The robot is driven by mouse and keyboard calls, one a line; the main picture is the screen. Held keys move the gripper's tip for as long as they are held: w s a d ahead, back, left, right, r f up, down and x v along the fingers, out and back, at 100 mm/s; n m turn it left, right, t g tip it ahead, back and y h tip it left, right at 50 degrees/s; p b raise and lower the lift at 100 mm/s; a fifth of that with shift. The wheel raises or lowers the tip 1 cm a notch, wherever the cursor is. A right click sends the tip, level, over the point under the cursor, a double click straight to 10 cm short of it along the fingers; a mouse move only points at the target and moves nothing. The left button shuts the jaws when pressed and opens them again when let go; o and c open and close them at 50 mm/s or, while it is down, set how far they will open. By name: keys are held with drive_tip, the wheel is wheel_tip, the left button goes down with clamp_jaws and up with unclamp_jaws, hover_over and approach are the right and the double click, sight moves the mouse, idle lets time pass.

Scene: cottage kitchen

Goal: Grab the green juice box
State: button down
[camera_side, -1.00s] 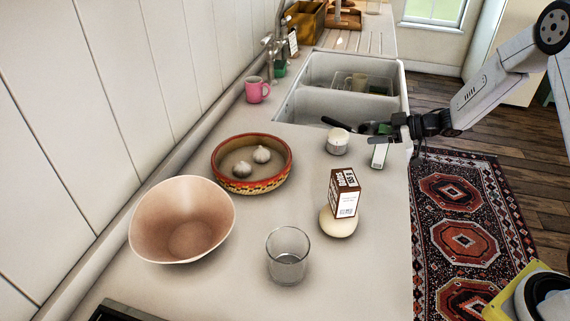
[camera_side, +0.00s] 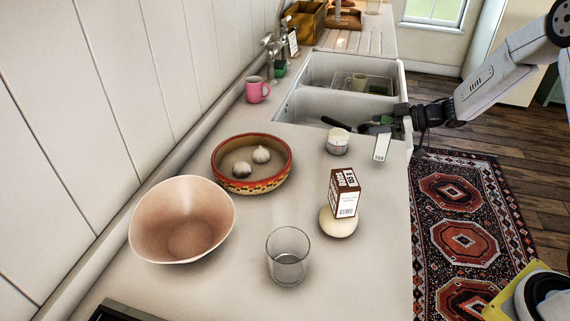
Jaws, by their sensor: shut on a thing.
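The green juice box (camera_side: 382,147) is at the counter's right edge, beside the sink. Its white side with a barcode faces the camera, and it tilts a little. My gripper (camera_side: 384,129) comes in from the right and is shut on the upper part of the box. The fingers are small and dark here and partly hide its top. The box appears slightly raised from the counter, though the gap is hard to judge.
A white lidded jar (camera_side: 338,141) stands just left of the box. A brown-and-white carton (camera_side: 344,192) rests on a cream round object (camera_side: 338,224) nearer the camera. The sink (camera_side: 310,106) lies behind. A glass (camera_side: 288,257), peach bowl (camera_side: 180,222) and patterned bowl (camera_side: 250,181) stand left.

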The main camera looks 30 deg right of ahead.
drive_tip(key=s+a+r, duration=0.2)
drive_tip(key=s+r, duration=0.8)
drive_tip(key=s, duration=0.3)
drive_tip(key=shift+s+r, duration=0.15)
drive_tip(key=shift+s, duration=0.25)
drive_tip(key=shift+r, duration=0.15)
idle(0.3)
